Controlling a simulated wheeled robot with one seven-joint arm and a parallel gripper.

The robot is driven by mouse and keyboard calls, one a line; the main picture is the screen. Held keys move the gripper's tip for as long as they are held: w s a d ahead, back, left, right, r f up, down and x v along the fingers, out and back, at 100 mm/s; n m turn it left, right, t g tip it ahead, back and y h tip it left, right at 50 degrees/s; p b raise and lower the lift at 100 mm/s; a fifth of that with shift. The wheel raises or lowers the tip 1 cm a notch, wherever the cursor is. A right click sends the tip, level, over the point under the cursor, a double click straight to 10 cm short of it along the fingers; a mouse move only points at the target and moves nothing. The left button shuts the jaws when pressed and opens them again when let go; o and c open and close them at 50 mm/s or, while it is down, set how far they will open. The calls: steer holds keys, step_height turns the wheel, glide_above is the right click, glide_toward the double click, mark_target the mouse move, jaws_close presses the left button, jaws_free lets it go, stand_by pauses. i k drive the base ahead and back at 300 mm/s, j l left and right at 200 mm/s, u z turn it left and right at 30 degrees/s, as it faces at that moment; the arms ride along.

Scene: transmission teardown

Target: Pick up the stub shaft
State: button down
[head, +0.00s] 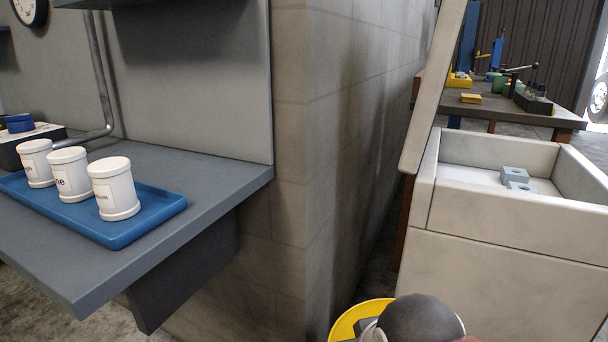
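I cannot make out a stub shaft in the head view. My gripper does not show in this view, so whether it is open or shut is hidden. Two small grey-blue blocks with holes, one at the back (514,174) and one in front (520,187), lie in an open pale bin (460,172) at the right. On a far dark workbench (500,108) are a yellow box (471,98), a green part and a dark holder (534,101) with several upright pieces, too small to tell apart.
A grey counter (215,180) at the left holds a blue tray (150,226) with three white canisters (115,188). A block wall corner (330,130) stands mid-view. A yellow round rim (345,322) shows at the bottom, partly behind a dark rounded shape.

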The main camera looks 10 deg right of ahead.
mark_target(535, 86)
steer(key=z, duration=1.4)
